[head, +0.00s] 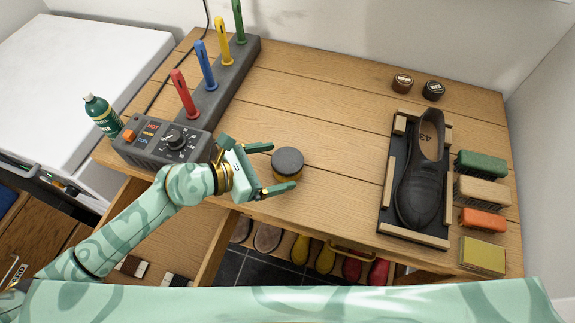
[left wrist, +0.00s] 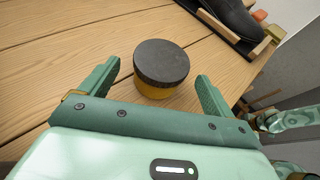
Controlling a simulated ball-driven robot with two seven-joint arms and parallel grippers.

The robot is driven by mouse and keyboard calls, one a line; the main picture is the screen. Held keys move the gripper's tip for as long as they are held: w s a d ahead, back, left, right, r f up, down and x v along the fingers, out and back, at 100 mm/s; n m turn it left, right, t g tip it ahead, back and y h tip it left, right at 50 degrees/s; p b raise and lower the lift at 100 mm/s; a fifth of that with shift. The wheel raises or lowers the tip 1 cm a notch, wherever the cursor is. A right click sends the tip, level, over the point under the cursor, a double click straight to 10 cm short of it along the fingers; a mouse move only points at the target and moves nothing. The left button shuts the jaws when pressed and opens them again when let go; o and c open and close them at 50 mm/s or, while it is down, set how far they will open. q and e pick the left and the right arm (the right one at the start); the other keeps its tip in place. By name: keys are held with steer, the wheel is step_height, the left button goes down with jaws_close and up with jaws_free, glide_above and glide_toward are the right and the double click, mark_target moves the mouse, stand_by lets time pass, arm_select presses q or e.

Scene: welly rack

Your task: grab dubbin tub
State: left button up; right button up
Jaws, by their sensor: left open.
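The dubbin tub is most likely the round tub (head: 288,164) with a dark lid and yellow-amber side, standing upright on the wooden bench near its front edge. It also shows in the left wrist view (left wrist: 161,68), just ahead of my jaws. My left gripper (head: 283,168) is open, with one finger on the far side of the tub and one on the near side. In the left wrist view the fingers (left wrist: 158,78) stand apart with the tub between and slightly beyond their tips; I cannot tell whether either touches it.
A grey control box (head: 165,145) with coloured upright pegs stands to the left, beside a green bottle (head: 103,114). A black shoe (head: 422,180) lies in a tray at right, next to several brushes. Two small jars (head: 402,83) stand behind. The bench middle is clear.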

mark_target(287, 165)
arm_select(q)
steer(key=x, duration=0.4)
steer(key=shift+f+b, duration=0.2)
steer(key=shift+b, duration=0.2)
steer(key=c, duration=1.2)
